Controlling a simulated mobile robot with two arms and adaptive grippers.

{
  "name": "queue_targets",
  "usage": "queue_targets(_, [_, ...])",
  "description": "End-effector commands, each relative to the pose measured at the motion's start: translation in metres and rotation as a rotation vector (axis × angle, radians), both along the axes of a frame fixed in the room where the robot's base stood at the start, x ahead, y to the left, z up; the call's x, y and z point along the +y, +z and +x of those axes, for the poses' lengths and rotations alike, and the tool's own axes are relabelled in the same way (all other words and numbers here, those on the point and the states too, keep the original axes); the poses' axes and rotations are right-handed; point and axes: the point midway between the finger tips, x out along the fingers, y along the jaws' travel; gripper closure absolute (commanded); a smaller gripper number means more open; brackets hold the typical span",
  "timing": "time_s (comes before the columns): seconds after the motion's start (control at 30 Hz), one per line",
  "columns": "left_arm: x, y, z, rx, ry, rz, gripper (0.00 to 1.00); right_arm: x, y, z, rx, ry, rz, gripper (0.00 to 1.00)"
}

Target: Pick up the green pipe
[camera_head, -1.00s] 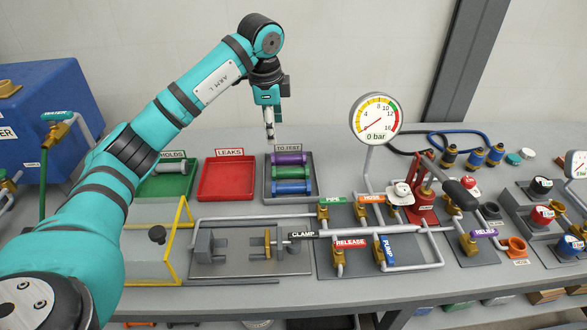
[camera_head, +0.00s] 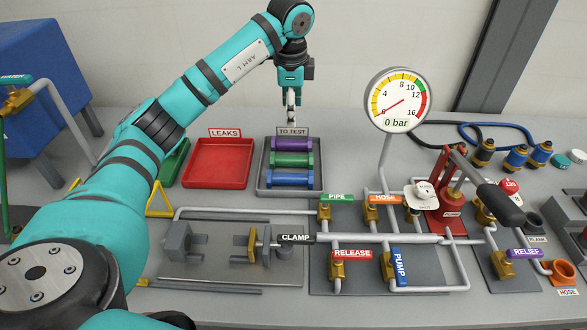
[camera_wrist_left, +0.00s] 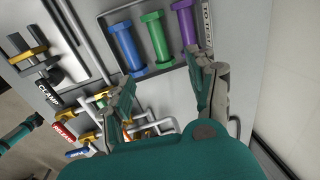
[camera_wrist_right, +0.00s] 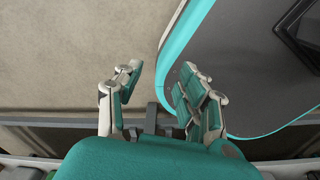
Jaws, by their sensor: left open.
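The green pipe (camera_head: 291,160) lies in the grey tray marked TO TEST (camera_head: 262,186), between a purple pipe (camera_head: 292,144) and a blue pipe (camera_head: 290,179). In the left wrist view the green pipe (camera_wrist_left: 156,40) lies ahead of my left gripper (camera_wrist_left: 165,75), whose two fingers are spread apart. In the head view my left gripper (camera_head: 291,118) points down above the back of the tray, apart from the pipes. My right gripper (camera_wrist_right: 158,78) is open and empty in the right wrist view. It is not seen in the head view.
A red LEAKS tray (camera_head: 217,164) stands left of the TO TEST tray. A clamp fixture (camera_head: 205,245), labelled valves and piping are in front.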

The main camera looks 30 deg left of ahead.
Motion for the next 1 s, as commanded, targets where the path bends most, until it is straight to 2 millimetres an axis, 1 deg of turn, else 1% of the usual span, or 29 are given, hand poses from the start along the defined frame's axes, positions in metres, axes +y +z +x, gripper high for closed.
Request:
queue_targets(0.03, [0.000,-0.011,0.000,0.000,0.000,0.000,0.42,0.000,-0.011,0.002,-0.004,0.000,0.000,0.60])
queue_targets(0.1, [0.000,-0.015,0.000,0.000,0.000,0.000,0.42,0.000,-0.011,0.007,-0.010,0.000,0.001,0.60])
queue_targets(0.17, [0.001,-0.020,0.001,0.004,0.000,0.000,0.42,0.001,-0.009,0.012,-0.018,0.000,0.002,0.60])
queue_targets(0.23, [0.002,-0.030,0.002,0.004,0.000,0.001,0.42,0.001,-0.005,0.018,-0.029,0.000,0.003,0.60])
queue_targets(0.33, [0.003,-0.050,0.004,0.007,0.000,-0.001,0.42,0.002,0.000,0.023,-0.038,0.000,0.004,0.60])
queue_targets(0.5, [0.007,-0.087,0.009,0.006,0.001,0.001,0.42,0.001,0.007,0.022,-0.036,0.001,0.003,0.60])
queue_targets(0.63, [0.009,-0.111,0.013,0.004,0.000,0.000,0.42,0.000,0.011,0.021,-0.033,0.001,0.002,0.60])
queue_targets(0.73, [0.009,-0.124,0.015,0.002,0.000,-0.001,0.42,-0.001,0.013,0.019,-0.031,0.002,0.000,0.60])
queue_targets(0.87, [0.010,-0.131,0.016,0.001,0.000,-0.001,0.42,-0.002,0.013,0.016,-0.026,0.002,-0.001,0.60])
queue_targets(1.0, [0.012,-0.144,0.016,0.004,0.000,0.001,0.42,-0.002,0.021,0.015,-0.024,0.002,-0.001,0.60])
